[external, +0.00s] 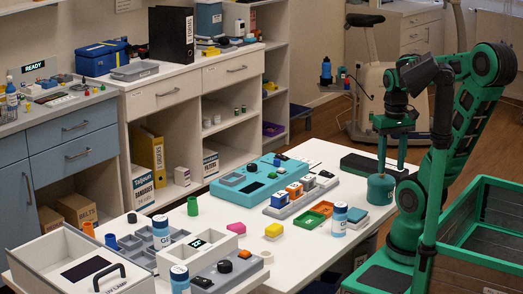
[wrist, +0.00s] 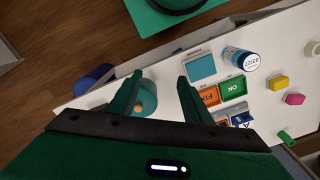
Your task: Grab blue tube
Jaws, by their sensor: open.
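A short blue tube (external: 111,241) appears to stand at the left of the white table, by the grey compartment tray and an orange tube (external: 88,229). I cannot make it out in the wrist view. My gripper (external: 393,168) is at the table's right end, far from that tube, pointing down with its fingers apart and nothing gripped. A teal canister (external: 380,191) stands below the fingers. In the wrist view the canister (wrist: 149,97) shows between the fingers of my gripper (wrist: 160,78); contact cannot be told.
A teal device (external: 258,178) lies behind. Clear table lies around the green tube.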

